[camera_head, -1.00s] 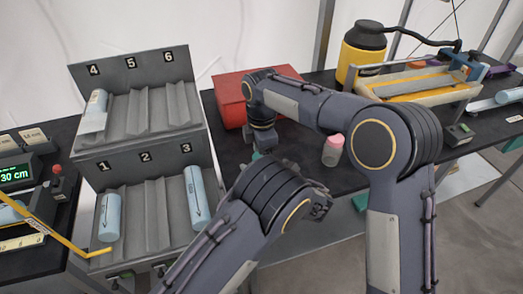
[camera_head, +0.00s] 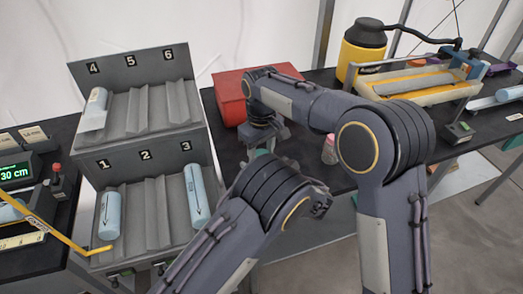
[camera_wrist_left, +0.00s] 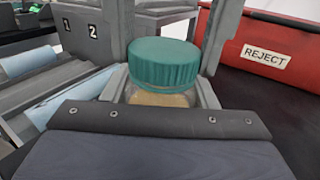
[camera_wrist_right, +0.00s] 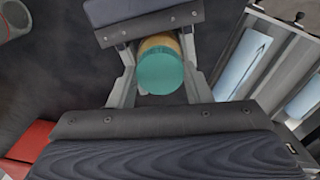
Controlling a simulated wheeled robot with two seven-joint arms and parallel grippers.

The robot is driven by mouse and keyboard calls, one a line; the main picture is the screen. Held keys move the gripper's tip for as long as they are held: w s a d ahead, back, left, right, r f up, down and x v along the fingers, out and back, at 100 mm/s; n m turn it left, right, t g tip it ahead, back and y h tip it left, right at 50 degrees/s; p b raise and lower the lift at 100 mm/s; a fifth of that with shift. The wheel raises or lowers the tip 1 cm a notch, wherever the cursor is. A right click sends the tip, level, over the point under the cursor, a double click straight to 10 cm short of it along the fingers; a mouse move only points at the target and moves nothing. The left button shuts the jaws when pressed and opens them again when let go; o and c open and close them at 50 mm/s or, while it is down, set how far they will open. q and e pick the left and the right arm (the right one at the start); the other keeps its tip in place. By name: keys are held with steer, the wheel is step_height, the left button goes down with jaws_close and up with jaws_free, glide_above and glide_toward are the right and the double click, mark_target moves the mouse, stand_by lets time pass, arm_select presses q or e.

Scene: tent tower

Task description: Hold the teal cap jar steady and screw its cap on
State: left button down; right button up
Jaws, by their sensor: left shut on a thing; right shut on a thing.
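The teal cap jar stands between my two grippers. In the left wrist view its ribbed teal cap (camera_wrist_left: 163,63) sits on top of the clear jar body (camera_wrist_left: 158,98), which has tan contents. My left gripper (camera_wrist_left: 160,92) is shut on the jar body. My right gripper (camera_wrist_right: 160,82) is shut on the cap from above, with the cap (camera_wrist_right: 160,72) between its fingers in the right wrist view. In the head view my arms hide most of the jar. Whether the cap is fully seated is not visible.
A red REJECT box (camera_head: 228,100) stands behind the grippers. A grey rack (camera_head: 150,160) with numbered slots and light blue tubes is at left. A small pink-capped jar (camera_head: 330,149) stands beside my right arm, partly hidden. A yellow canister (camera_head: 362,50) is at back right.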

steer(key=m, duration=0.7)
steer(key=o, duration=1.1)
steer(key=shift+r, duration=2.25)
steer(key=shift+c, duration=0.5)
steer(key=shift+a+r+n, duration=0.1)
steer(key=shift+n, duration=0.9)
steer(key=n, duration=0.2)
steer(key=r+n, duration=0.1)
steer(key=n, duration=0.1)
steer(key=shift+s+a, duration=0.1)
steer(key=n, duration=0.2)
steer(key=r+n, duration=0.1)
steer(key=n, duration=0.1)
steer(key=r+n, duration=0.1)
steer(key=n, duration=0.1)
steer(key=shift+d+r, duration=0.15)
steer(key=shift+d, duration=0.05)
